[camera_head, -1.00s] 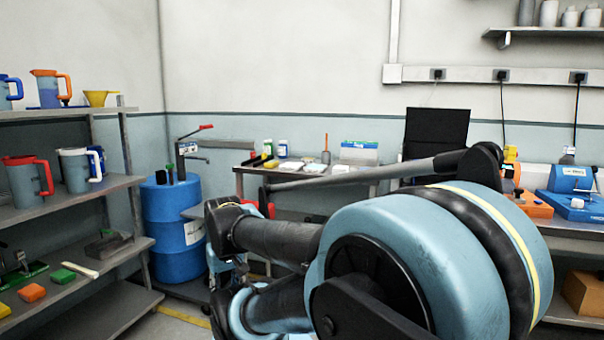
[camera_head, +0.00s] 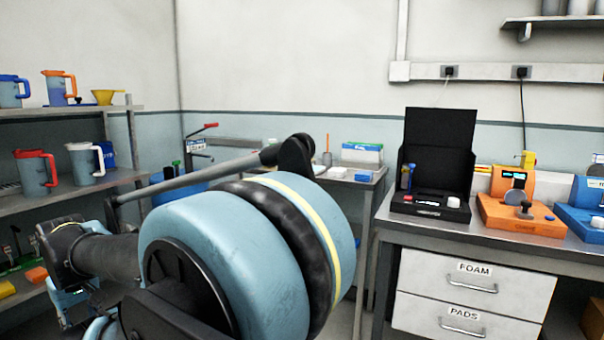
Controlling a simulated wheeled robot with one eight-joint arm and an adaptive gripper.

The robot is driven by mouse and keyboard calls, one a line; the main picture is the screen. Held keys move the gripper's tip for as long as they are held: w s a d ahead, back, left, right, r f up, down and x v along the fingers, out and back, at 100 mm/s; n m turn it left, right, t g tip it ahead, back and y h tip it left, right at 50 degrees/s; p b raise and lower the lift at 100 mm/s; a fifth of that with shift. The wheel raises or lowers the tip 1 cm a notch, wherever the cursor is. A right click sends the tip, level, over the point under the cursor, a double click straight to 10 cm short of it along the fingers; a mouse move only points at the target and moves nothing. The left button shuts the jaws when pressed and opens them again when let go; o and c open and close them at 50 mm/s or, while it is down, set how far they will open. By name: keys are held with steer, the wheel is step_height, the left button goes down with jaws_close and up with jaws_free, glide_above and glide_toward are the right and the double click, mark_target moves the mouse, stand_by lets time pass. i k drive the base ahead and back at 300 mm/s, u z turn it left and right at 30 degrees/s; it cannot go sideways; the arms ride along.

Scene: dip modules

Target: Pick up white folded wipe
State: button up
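I cannot make out a white folded wipe for certain. Small pale flat items (camera_head: 338,172) lie on the grey back table (camera_head: 376,182), too small to identify. My arm covers much of that table. My arm fills the lower left and centre, with its wrist at the far left by the shelves. The fingers of my gripper do not show, so I cannot see what they hold.
At right, a workbench (camera_head: 400,222) carries an open black case (camera_head: 430,212), an orange device (camera_head: 518,215) and a blue device (camera_head: 585,222). Its drawers read FOAM and PADS. Shelves (camera_head: 75,193) with jugs stand at left. A blue-green box (camera_head: 362,153) stands on the back table.

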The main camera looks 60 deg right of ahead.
mark_target(335, 172)
steer(key=u, duration=0.1)
steer(key=k, duration=1.9)
steer(key=z, duration=1.7)
steer(key=i, duration=1.35)
steer(key=u, duration=0.05)
